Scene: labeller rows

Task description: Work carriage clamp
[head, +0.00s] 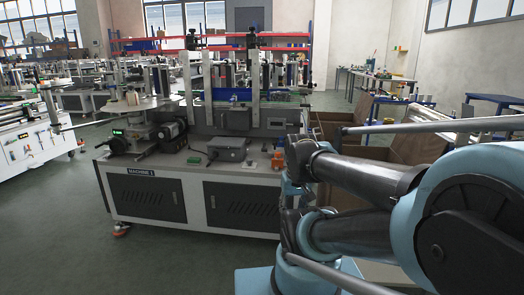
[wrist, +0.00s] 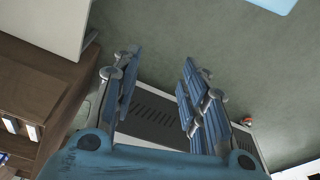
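The labelling machine marked "MACHINE 1" (head: 195,172) stands in the middle of the head view. It has a grey top and a white cabinet with dark vented doors. Upright posts with black knobs (head: 251,39) rise from it, and dark units sit at its left end. I cannot tell which part is the carriage clamp. My gripper (wrist: 160,60) shows in the wrist view with its two blue ribbed fingers apart and nothing between them. It points towards the floor, with a vented dark panel (wrist: 155,120) beyond the fingers. In the head view my gripper cannot be made out.
Another white machine (head: 30,140) stands at the left, with more rows behind. Brown cardboard boxes (head: 415,148) stand right of the machine. The wrist view shows a brown shelf unit (wrist: 35,95) at the left. The green floor (head: 60,225) in front is clear.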

